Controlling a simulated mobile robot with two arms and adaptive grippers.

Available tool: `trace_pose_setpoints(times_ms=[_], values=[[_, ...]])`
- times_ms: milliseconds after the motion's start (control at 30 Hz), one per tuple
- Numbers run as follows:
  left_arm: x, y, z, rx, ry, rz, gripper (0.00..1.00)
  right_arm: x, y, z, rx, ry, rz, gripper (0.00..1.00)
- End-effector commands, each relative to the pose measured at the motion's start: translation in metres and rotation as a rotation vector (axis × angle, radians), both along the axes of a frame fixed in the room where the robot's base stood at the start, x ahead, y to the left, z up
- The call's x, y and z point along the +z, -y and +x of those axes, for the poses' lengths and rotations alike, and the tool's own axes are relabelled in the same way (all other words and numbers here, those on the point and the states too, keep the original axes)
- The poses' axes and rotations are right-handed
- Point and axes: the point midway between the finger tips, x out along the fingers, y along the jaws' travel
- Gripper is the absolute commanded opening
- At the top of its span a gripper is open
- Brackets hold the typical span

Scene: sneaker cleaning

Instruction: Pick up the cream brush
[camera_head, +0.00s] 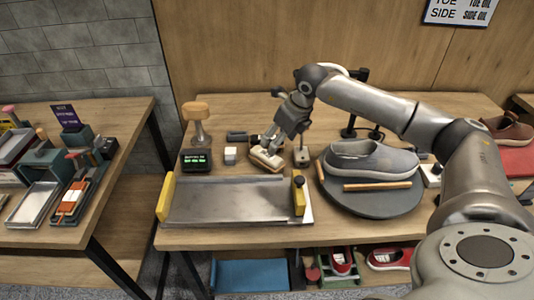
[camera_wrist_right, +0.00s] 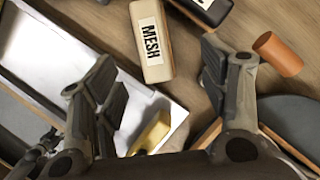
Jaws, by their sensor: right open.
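The cream brush (camera_head: 264,160) lies on the workbench behind the metal tray, just below my right gripper (camera_head: 273,143). In the right wrist view the cream brush (camera_wrist_right: 152,42) is a cream block with a white label reading "MESH". My right gripper (camera_wrist_right: 162,68) is open there, its two fingers apart. The brush lies ahead of the gap between the fingertips, with nothing gripped. In the head view the fingers partly cover the brush. My left gripper is not in view.
The metal tray (camera_head: 230,203) with yellow ends lies in front. A grey shoe (camera_head: 370,160) sits on a dark round turntable (camera_head: 375,202) to the right. A dark labelled block (camera_wrist_right: 205,8) and an orange cylinder (camera_wrist_right: 278,54) lie close to the brush.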

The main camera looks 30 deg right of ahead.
Motion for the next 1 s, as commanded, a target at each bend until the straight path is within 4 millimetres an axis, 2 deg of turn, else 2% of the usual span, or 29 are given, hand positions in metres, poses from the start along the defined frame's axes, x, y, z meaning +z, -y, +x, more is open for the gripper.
trace_pose_setpoints(times_ms=[200,333,467,733,1000], values=[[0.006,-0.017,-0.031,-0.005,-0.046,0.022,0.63,-0.032,-0.006,0.013,0.002,-0.004,0.004,0.68],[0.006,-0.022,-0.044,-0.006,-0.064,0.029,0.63,-0.041,-0.007,0.017,0.003,-0.001,0.005,0.68],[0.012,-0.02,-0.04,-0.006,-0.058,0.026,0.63,-0.05,-0.01,0.022,0.005,-0.002,0.005,0.68],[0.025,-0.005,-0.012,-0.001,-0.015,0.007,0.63,-0.083,-0.015,0.037,0.003,-0.002,0.006,0.68],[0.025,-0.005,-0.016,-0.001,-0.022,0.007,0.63,-0.089,-0.015,0.039,0.004,0.0,0.005,0.68]])
